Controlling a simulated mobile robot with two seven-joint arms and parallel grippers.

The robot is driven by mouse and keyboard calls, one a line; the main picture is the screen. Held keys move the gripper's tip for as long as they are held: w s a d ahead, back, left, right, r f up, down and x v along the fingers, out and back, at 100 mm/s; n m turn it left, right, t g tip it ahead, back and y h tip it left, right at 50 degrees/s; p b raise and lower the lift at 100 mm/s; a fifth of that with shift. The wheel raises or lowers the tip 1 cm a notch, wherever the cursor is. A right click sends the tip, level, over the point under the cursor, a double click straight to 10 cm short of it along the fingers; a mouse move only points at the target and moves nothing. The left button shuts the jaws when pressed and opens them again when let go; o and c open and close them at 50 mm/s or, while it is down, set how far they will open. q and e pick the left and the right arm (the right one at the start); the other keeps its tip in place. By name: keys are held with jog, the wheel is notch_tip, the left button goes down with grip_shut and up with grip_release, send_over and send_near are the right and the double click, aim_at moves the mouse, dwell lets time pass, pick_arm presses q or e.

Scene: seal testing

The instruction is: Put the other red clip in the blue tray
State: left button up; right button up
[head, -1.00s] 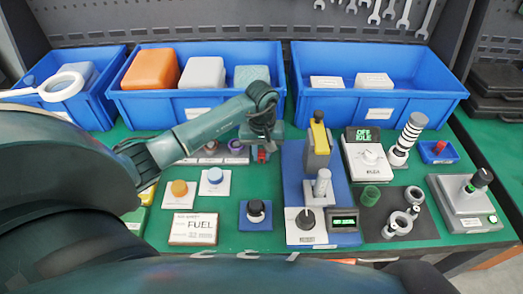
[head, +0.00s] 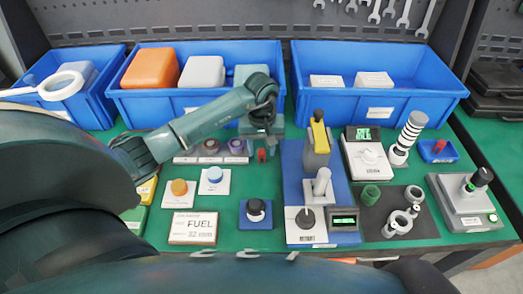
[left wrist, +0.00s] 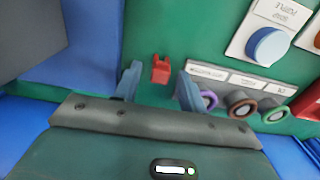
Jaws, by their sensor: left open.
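A red clip (head: 261,156) is on the green table just in front of my left gripper (head: 261,138). In the left wrist view the clip (left wrist: 161,69) lies near the gap between the two blue-grey fingertips of my open left gripper (left wrist: 157,78); neither finger clearly touches it. A small blue tray (head: 428,158) stands at the right of the table, with another red clip (head: 439,146) in it. My right gripper is not in view.
Labelled rings (head: 210,147) lie just left of the clip. A blue test stand (head: 292,190) with a lever is to its right, and a white meter (head: 368,160) stands between that and the tray. Large blue bins (head: 200,104) line the back.

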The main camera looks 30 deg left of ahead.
pick_arm(q)
notch_tip(320, 180, up, 10)
jog(key=b, duration=0.1)
jog(key=shift+f, duration=0.15)
jog(key=shift+o, duration=0.5)
jog(key=shift+r, duration=0.3)
jog(key=t+y+p, duration=0.1)
jog(key=t+y, duration=0.1)
jog(key=t, duration=0.1)
send_over(262, 168)
notch_tip(262, 168, down, 6)
jog(key=p+x, duration=0.1)
jog(key=x, duration=0.4)
jog(key=shift+w+a+f+p, duration=0.1)
jog(key=shift+p, duration=0.2)
jog(key=shift+w+a+f, duration=0.1)
jog(key=shift+f, duration=0.35)
grip_shut()
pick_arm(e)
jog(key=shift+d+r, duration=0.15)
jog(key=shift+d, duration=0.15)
